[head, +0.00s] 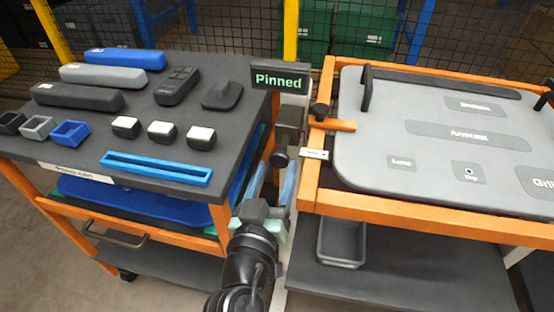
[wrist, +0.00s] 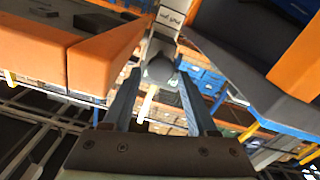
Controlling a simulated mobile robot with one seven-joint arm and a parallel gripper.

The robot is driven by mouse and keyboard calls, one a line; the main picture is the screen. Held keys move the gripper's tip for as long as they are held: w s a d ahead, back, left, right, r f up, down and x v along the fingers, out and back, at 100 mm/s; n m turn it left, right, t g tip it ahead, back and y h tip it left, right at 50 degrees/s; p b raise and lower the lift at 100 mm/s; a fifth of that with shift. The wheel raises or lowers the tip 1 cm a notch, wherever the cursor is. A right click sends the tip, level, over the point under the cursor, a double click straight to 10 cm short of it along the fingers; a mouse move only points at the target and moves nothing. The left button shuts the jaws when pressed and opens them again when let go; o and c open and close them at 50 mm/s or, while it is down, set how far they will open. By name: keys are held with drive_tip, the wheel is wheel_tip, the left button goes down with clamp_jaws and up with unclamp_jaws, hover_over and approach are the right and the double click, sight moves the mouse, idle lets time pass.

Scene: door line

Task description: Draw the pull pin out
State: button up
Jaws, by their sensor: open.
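The pull pin shows as a dark round knob (head: 280,157) on a dark block between the two carts. In the wrist view the knob (wrist: 160,70) is grey and rounded, with a white label plate behind it. My gripper (head: 277,171) is open, with its blue fingers pointing at the knob. In the wrist view the gripper (wrist: 158,78) has one finger on each side of the knob, near the tips. I see gaps beside the knob and cannot tell any contact. The pin's shaft is hidden.
A sign (head: 279,81) above the block reads "Pinned". The left cart (head: 90,150) holds several tools and boxes. The right cart's orange frame (head: 310,185) holds a grey panel (head: 440,100). Both cart edges lie close beside my gripper.

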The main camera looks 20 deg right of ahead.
sight(283, 146)
drive_tip(key=shift+x, duration=1.15)
clamp_jaws()
idle(0.6)
